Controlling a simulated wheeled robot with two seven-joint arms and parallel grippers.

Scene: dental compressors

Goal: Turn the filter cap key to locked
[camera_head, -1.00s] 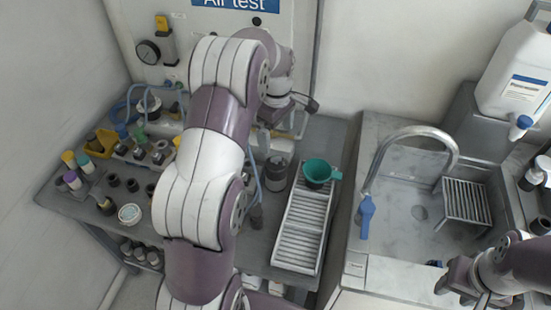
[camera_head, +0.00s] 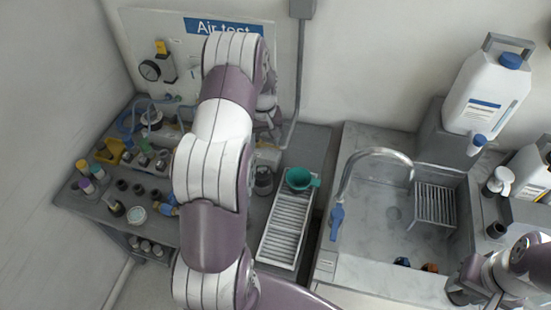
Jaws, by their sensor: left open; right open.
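I cannot make out the filter cap key or whether it is locked. My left arm crosses the middle of the view and hides part of the grey bench (camera_head: 90,213). My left gripper (camera_head: 268,122) is at the back of the bench, below the Air test panel; its fingers are mostly hidden behind the arm. A grey cylindrical canister (camera_head: 263,181) stands just right of the arm. A small blue and yellow fitting (camera_head: 168,205) shows left of the arm. My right gripper (camera_head: 466,287) is open and empty at the lower right, in front of the sink.
The Air test panel (camera_head: 188,28) with a round gauge (camera_head: 150,70) stands behind the bench. Small bottles and a yellow holder (camera_head: 108,151) crowd the bench's left side. The sink (camera_head: 378,213) and white jug (camera_head: 487,98) are right.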

